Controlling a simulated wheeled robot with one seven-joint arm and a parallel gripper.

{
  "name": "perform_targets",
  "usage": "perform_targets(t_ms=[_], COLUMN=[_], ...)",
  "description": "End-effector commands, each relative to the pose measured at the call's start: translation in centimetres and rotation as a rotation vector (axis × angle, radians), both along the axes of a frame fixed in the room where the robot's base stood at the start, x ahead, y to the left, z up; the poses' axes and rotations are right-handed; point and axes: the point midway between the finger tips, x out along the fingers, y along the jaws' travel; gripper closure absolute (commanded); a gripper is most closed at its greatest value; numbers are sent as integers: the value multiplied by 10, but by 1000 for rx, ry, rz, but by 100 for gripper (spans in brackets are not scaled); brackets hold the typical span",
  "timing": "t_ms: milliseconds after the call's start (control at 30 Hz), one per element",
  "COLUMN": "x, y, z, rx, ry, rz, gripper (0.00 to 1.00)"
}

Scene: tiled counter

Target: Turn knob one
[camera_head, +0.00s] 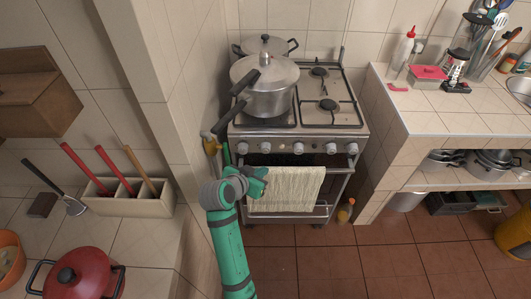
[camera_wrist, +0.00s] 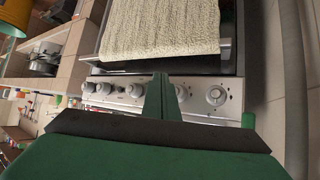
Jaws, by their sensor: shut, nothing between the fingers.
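The stove (camera_head: 290,132) has a front panel with a row of several round knobs. The leftmost knob (camera_head: 242,148) shows in the head view; in the flipped wrist view it appears as the rightmost knob (camera_wrist: 216,96). Another knob (camera_wrist: 181,93) lies just right of my fingertips there. No label shows which one is knob one. My gripper (camera_wrist: 160,88) is shut and empty, in front of the panel. In the head view my gripper (camera_head: 260,174) is below the left knobs, beside the towel. Contact with a knob cannot be told.
A cream towel (camera_head: 285,188) hangs on the oven handle, close to my gripper. A wall (camera_head: 190,150) is close on the left; a tiled counter (camera_head: 455,112) is on the right.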

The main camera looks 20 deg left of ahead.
Motion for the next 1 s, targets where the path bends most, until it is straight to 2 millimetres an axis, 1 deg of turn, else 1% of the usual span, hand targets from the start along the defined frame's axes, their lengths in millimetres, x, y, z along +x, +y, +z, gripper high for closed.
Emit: perform_targets(t_ms=[300,333,367,400,467,500,533,800,1000], x=[0,0,0,1,2,3,4,16,12], y=[-1,-1,-1,-1,-1,-1,-2,1,1], z=[0,0,0,-1,-2,-4,-6,-22,-26], rx=[0,0,0,0,1,2,3,40,85], ry=[0,0,-1,-2,-10,-20,-28,-189,-332], rz=[-1,-1,-1,1,10,20,30,182,280], gripper=[100,95,88,78,64,55,53,53,53])
